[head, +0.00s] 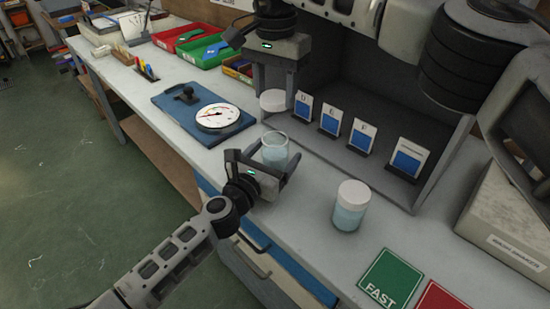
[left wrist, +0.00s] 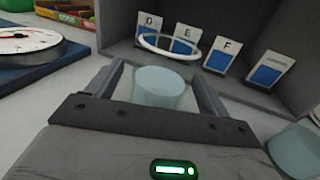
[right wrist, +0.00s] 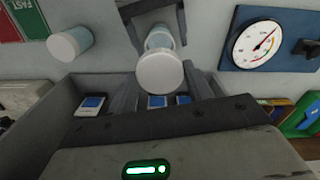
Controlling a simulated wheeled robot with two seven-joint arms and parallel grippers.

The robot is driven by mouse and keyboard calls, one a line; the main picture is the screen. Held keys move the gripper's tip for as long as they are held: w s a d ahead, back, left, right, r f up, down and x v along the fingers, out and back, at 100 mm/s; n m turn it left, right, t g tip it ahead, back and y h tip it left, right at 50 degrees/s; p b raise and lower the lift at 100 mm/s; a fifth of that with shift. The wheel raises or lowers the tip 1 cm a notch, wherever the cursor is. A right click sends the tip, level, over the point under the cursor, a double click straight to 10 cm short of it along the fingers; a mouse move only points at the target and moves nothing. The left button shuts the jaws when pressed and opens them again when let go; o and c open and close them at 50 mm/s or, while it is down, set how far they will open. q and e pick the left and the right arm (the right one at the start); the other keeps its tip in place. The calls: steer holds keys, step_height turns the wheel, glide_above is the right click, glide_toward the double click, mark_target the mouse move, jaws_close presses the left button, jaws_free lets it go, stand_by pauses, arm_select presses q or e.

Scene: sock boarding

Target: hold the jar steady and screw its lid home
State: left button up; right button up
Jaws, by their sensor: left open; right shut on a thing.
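The open jar (head: 275,152) is clear with pale blue contents and stands upright near the bench's front edge. My left gripper (head: 266,160) is open, its fingers on either side of the jar; the left wrist view shows the jar (left wrist: 160,88) between them with gaps. My right gripper (head: 274,92) is shut on the white lid (head: 272,101), holding it above the jar, apart from its rim. In the right wrist view the lid (right wrist: 161,73) partly covers the jar (right wrist: 158,38).
A second jar with a white lid (head: 350,205) stands to the right. Behind are a grey box with cards (head: 330,120). A dial gauge on a blue board (head: 180,98) lies left. Green and red signs (head: 391,279) lie at front right; red and green bins (head: 205,50) stand farther back.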

arm_select(q)
steer(key=shift+w+d, duration=0.1)
steer(key=shift+w, duration=0.1)
steer(key=c, duration=1.5)
arm_select(e)
steer(key=shift+f, duration=2.45)
steer(key=shift+f, duration=0.1)
steer(key=shift+f, duration=0.8)
steer(key=shift+f, duration=0.6)
